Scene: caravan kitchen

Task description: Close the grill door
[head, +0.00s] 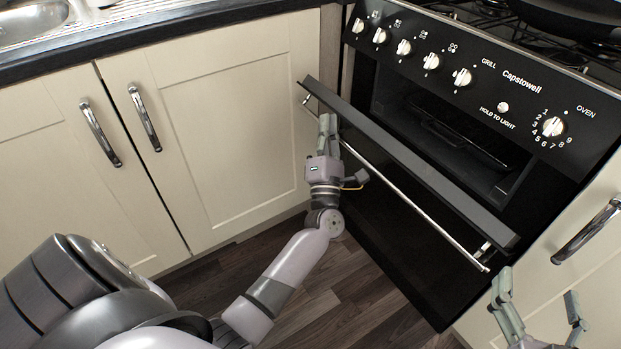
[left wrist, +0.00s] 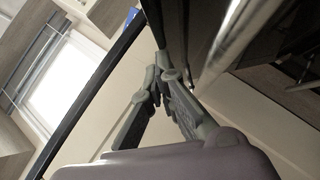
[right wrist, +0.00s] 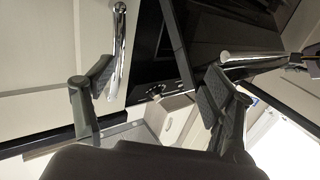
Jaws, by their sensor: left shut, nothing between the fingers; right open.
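The grill door (head: 420,178) is a black panel with a long chrome handle bar (head: 412,203). It stands tilted open, with the dark grill cavity (head: 440,130) showing behind it. My left gripper (head: 328,128) is shut and empty at the left end of the door, close to the handle bar; I cannot tell whether it touches. In the left wrist view its fingers (left wrist: 160,75) are together beside the chrome bar (left wrist: 228,45). My right gripper (head: 540,290) is open and empty, below and right of the door's right end. The bar's end also shows in the right wrist view (right wrist: 245,60).
The cooker's control panel (head: 490,72) with several knobs is above the grill. Cream cupboards (head: 215,125) with chrome handles stand at left, and another chrome handle (head: 588,232) is at right. A dark pan (head: 570,18) sits on the hob. Wooden floor lies below.

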